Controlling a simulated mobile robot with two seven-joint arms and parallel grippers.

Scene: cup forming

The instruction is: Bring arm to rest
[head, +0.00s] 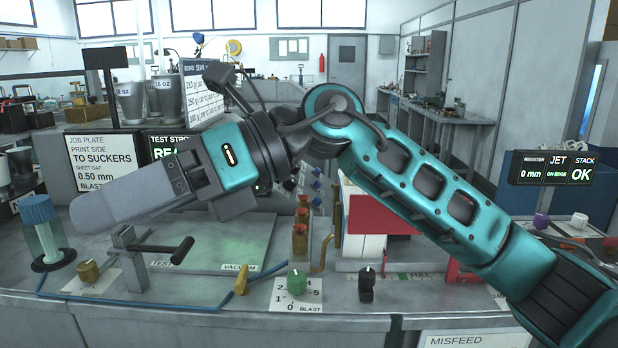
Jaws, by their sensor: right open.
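My right arm (410,180) is teal and black and reaches in from the lower right across the bench. It bends at a joint near the top middle. My right gripper (92,208) points to the lower left, with its long grey fingers seen side-on. It is open, and nothing shows between the fingers. It appears in front of the job plate sign (98,160) and above the black-handled lever (160,250). I cannot tell its exact height over the bench. The arm hides part of the bench's middle. My left gripper is not in view.
A blue-capped cylinder (40,222) stands at the left. A green dial (297,280), a yellow lever (243,280) and a black switch (367,285) line the front edge. Brass-coloured fittings (300,240) stand mid-bench. A red and white block (375,210) is behind the arm. Cups (130,100) stand at the back left.

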